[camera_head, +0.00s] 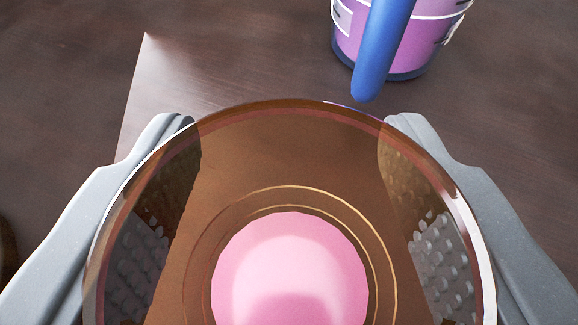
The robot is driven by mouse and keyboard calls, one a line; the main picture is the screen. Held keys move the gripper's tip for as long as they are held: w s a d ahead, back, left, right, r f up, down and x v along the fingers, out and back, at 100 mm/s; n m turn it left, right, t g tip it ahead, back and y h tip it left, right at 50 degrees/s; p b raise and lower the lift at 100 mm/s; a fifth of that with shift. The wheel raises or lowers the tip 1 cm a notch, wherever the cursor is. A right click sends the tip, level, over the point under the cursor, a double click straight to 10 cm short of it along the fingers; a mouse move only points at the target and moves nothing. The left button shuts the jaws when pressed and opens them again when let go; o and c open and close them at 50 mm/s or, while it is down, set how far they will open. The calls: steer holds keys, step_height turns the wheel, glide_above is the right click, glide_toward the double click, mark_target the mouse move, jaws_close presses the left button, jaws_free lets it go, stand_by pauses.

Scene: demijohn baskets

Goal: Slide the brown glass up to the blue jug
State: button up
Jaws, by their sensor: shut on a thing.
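The brown glass (285,150) is see-through and fills the lower middle of the view, with something pink (290,265) showing inside it. My gripper (290,230) is shut on the glass, one grey finger on each side; the textured pads show through its wall. The blue jug (382,45) stands beyond the glass at the top right, cut off by the top edge. It has a blue handle pointing toward me and a pink-purple body with white markings. The handle's lower end appears close to the glass's far rim; I cannot tell whether they touch.
The table (240,55) is dark brown wood, with a lighter area starting left of the middle. A dark rounded thing (6,255) shows at the left edge, mostly out of view. The surface left of the jug is clear.

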mark_target(373, 20)
steer(key=shift+w+d+r+p, duration=0.1)
steer(key=shift+w+d+p, duration=0.15)
steer(key=shift+w+p, duration=0.75)
steer(key=shift+w+d+f+p, duration=0.1)
steer(key=shift+w+d+p, duration=0.3)
steer(key=shift+p, duration=1.25)
steer(key=shift+w+d+r+p, duration=0.15)
steer(key=shift+w+p, duration=0.6)
steer(key=shift+p, duration=0.55)
steer(key=shift+w+p, duration=0.6)
steer(key=shift+p, duration=0.4)
steer(key=shift+w+d+p, duration=0.45)
steer(key=shift+w+p, duration=0.3)
steer(key=shift+p, duration=0.65)
steer(key=shift+w+p, duration=0.2)
steer(key=shift+p, duration=0.25)
steer(key=o, duration=1.2)
steer(key=shift+s, duration=0.15)
